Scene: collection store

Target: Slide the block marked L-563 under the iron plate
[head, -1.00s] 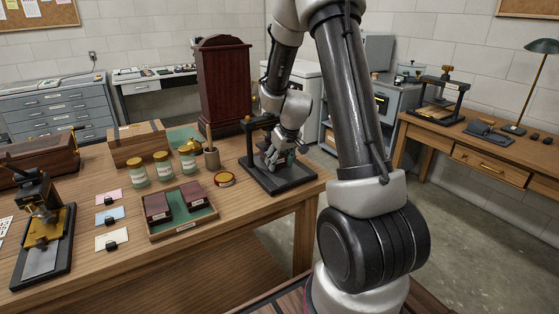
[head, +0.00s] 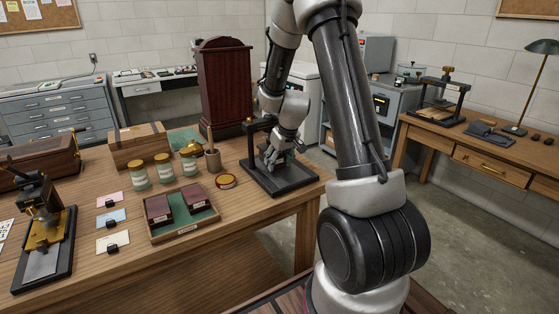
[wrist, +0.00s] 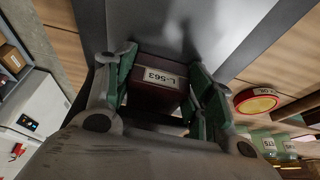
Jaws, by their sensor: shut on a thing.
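The dark maroon block marked L-563 (wrist: 158,80) is between the green-padded fingers of my gripper (wrist: 165,66), its white label facing the wrist camera. The gripper is shut on it. In the head view my gripper (head: 270,158) is low inside the black frame press (head: 252,143), over its flat dark base (head: 285,184). The block cannot be made out there. In the wrist view a smooth grey metal surface (wrist: 235,22) lies just beyond the block. I cannot tell whether this is the iron plate, or whether the block touches it.
A green-lined tray (head: 183,231) with two maroon blocks stands left of the press. Labelled jars (head: 164,168), a pestle and mortar (head: 212,158) and a tall wooden case (head: 226,85) stand behind. The table's right edge is close.

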